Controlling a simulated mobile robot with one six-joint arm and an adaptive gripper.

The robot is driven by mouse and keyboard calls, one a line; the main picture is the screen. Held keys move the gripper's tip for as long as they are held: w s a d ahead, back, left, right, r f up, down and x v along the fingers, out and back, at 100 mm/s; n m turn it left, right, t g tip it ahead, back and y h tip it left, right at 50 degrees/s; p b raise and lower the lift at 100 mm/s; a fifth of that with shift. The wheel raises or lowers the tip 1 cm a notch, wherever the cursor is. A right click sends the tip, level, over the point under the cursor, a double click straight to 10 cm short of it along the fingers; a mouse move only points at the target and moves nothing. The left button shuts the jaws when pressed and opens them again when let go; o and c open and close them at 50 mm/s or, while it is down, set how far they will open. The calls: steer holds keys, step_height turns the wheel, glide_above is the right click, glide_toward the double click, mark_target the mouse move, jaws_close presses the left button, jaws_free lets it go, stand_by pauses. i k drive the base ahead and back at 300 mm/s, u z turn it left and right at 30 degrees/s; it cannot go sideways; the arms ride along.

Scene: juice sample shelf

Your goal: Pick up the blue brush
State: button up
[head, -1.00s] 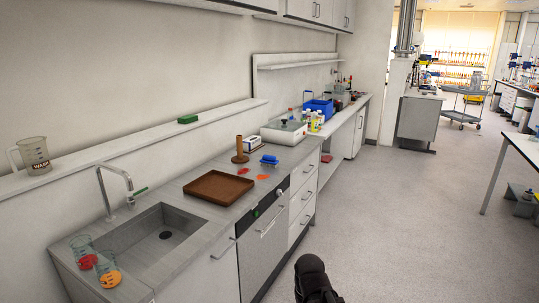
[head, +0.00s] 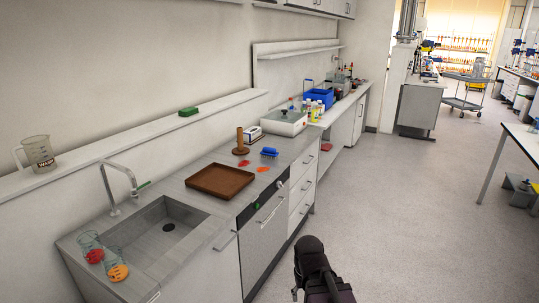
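The blue brush (head: 269,152) lies on the grey counter, near its front edge and just right of the brown tray (head: 221,181). It is small in the head view, and its bristles cannot be made out. A dark part of my arm (head: 312,262) rises from the bottom edge, over the floor in front of the cabinets. It is well short of the counter and apart from the brush. Fingertips cannot be made out there, so whether my gripper is open or shut does not show.
A wooden peg stand (head: 240,143) and red and orange flat pieces (head: 262,169) are close to the brush. A sink (head: 160,236) with a tap (head: 117,187) and beakers (head: 115,267) is at the left. A balance (head: 284,122) stands behind.

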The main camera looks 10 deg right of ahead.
mark_target(268, 153)
steer(key=z, duration=0.05)
steer(key=i, duration=1.75)
steer(key=u, duration=0.05)
